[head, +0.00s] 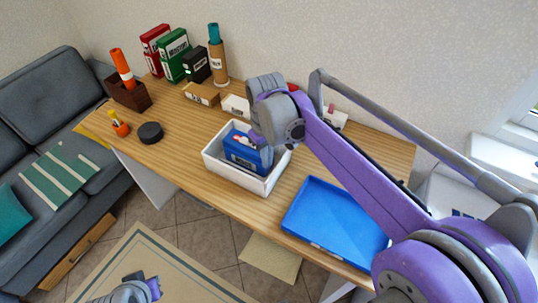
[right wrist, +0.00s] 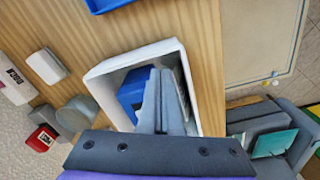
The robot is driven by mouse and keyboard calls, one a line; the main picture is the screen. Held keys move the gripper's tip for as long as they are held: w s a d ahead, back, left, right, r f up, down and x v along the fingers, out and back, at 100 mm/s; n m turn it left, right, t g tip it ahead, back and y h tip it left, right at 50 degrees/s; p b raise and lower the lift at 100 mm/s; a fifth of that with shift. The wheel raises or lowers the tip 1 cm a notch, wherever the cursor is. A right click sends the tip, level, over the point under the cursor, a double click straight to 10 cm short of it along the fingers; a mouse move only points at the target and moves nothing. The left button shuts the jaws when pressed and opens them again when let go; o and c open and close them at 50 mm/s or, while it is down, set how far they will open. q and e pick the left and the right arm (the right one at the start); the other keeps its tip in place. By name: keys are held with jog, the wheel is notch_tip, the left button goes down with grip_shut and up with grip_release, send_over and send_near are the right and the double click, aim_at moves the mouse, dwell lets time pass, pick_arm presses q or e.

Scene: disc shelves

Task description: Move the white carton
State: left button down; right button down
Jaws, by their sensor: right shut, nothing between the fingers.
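A small white carton (head: 236,106) lies at the back of the wooden table, partly hidden behind my right arm. A white block (right wrist: 47,66) and a white lettered box (right wrist: 15,85) show in the right wrist view; I cannot tell which is that carton. My right gripper (head: 258,142) points down over an open white bin (head: 215,165) holding a blue box (head: 240,152). Its fingers (right wrist: 165,100) are shut and empty, close beside the blue box (right wrist: 132,92). My left gripper (head: 152,287) is at the bottom edge, away from the table; its jaw opening is unclear.
A blue tray (head: 335,218) lies at the table's right front. Brown box (head: 202,94), binders (head: 172,55), a cardboard tube (head: 217,65) and an orange-topped holder (head: 128,92) stand at the back left. A black disc (head: 151,132) lies left, with bare wood around it.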

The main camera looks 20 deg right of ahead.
notch_tip(320, 180, down, 7)
jog(key=shift+r, duration=0.15)
dwell(0.4)
jog(key=s, duration=0.2)
jog(key=s+d, duration=0.1)
jog(key=s, duration=0.1)
jog(key=s+d, duration=0.1)
jog(key=s, duration=0.1)
jog(key=shift+s, duration=0.4)
jog(key=shift+r, duration=0.1)
